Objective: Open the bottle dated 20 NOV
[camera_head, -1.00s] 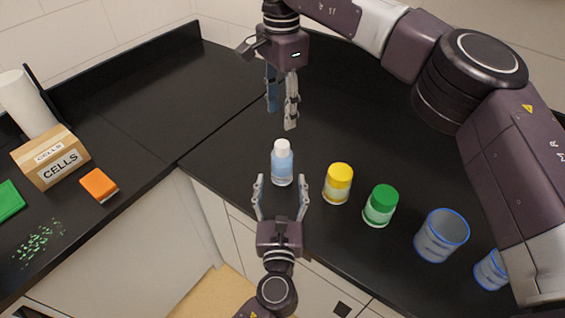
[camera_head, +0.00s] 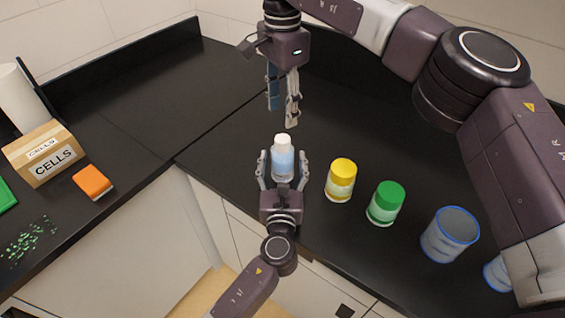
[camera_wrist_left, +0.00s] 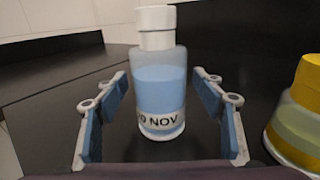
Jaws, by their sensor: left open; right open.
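A clear bottle (camera_head: 282,163) with a white cap and pale blue liquid stands upright on the black counter. In the left wrist view the bottle (camera_wrist_left: 160,90) carries a label whose visible part ends in "NOV"; the day number is partly turned out of sight. My left gripper (camera_head: 282,160) is open, with its fingers on either side of the bottle and gaps between the pads and the glass. My right gripper (camera_head: 283,115) is open and empty, hanging above and behind the bottle, pointing down.
To the right of the bottle stand a yellow-capped bottle (camera_head: 340,181), a green-capped bottle (camera_head: 385,204) and blue-rimmed beakers (camera_head: 450,236). On the left counter are a CELLS box (camera_head: 45,155), an orange block (camera_head: 93,183) and green bits (camera_head: 30,238). The counter behind the bottle is clear.

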